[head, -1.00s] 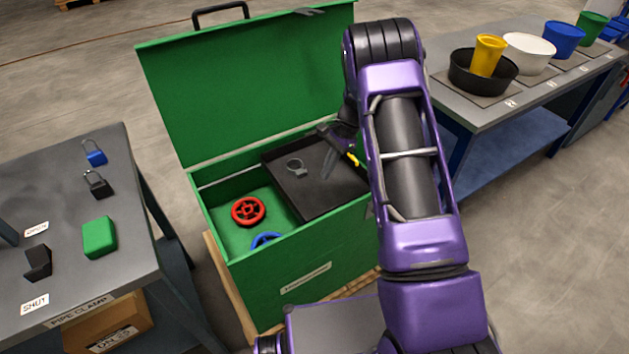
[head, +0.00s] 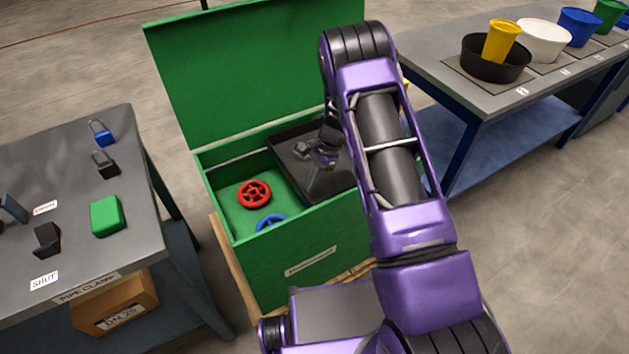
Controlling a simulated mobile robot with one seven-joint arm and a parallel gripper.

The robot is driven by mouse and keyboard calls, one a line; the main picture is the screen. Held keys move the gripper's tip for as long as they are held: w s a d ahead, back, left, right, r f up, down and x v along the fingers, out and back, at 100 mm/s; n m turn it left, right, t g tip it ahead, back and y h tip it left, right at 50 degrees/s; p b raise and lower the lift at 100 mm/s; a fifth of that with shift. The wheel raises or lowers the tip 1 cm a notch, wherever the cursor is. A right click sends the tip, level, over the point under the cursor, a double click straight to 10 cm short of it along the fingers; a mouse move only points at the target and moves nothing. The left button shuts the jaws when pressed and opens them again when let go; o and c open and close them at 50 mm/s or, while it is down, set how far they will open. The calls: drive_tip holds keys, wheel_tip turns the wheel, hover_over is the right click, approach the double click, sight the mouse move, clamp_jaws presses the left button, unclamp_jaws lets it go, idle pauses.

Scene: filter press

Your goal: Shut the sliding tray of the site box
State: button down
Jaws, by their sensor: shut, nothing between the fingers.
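The green site box (head: 310,255) stands open in the middle of the head view, its lid (head: 240,80) raised at the back. The dark sliding tray (head: 340,182) covers the right part of the box opening. The left part is uncovered and shows a red handwheel (head: 254,194) and a partly hidden blue handwheel (head: 270,222). My gripper (head: 314,184) is shut and empty, pointing down over the tray's inside. I cannot tell whether its tips touch the tray. My arm hides the tray's right end.
A grey bench (head: 70,215) at the left holds two padlocks, a green block (head: 106,216) and dark brackets. A bench (head: 460,85) at the right holds a black basin (head: 495,60) and several coloured containers. Open floor lies at the lower right.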

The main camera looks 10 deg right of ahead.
drive_tip(key=shift+a, duration=0.1)
drive_tip(key=s+a, duration=0.4)
drive_tip(key=a, duration=0.6)
drive_tip(key=s+a, duration=0.5)
drive_tip(key=a, duration=0.6)
drive_tip(key=shift+a, duration=0.2)
drive_tip(key=w+d+r, duration=0.3)
drive_tip(key=d+r, duration=0.4)
drive_tip(key=r, duration=0.2)
drive_tip(key=shift+d+r+p, duration=0.2)
drive_tip(key=shift+d+p, duration=0.15)
drive_tip(key=shift+p, duration=0.05)
